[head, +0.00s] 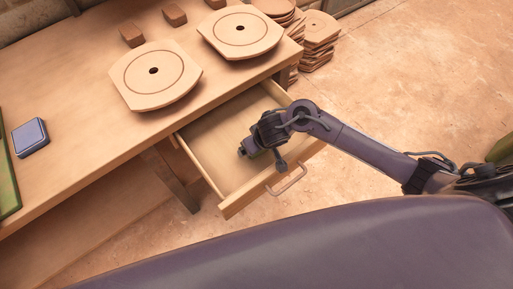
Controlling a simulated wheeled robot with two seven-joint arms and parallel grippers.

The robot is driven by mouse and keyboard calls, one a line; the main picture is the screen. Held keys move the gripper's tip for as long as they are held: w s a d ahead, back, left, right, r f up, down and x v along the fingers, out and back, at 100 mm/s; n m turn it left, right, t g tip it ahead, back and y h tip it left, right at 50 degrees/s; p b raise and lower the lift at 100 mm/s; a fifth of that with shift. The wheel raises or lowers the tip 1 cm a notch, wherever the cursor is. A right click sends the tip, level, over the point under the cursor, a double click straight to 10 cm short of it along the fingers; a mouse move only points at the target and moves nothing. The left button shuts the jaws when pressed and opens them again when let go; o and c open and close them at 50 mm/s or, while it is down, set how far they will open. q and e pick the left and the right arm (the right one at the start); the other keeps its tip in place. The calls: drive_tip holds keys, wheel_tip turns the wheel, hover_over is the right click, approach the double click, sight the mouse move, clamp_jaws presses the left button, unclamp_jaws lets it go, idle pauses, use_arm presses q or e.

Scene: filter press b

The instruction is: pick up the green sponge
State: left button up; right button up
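No green sponge can be made out for certain. The open wooden drawer (232,204) under the table is partly covered by my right arm, so part of its inside is hidden. My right gripper (261,158) reaches in from the right and points down over or into the drawer. Its dark fingers are small and partly hidden by the wrist, so I cannot tell whether they are open or hold anything. My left gripper is not in view.
The wooden table (85,125) bears two round-holed plates (135,85) (225,42), small brown blocks (132,35) and a blue-grey box (30,148). A green flat thing (8,185) lies at the left edge. Stacked plates (319,32) stand behind. The drawer has a metal handle (290,183).

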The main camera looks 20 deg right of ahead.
drive_tip(key=shift+w+f, duration=0.1)
drive_tip(key=shift+f, duration=0.1)
drive_tip(key=c, duration=1.1)
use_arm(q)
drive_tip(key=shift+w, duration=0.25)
use_arm(e)
drive_tip(key=shift+o, duration=0.2)
drive_tip(key=shift+r, duration=0.15)
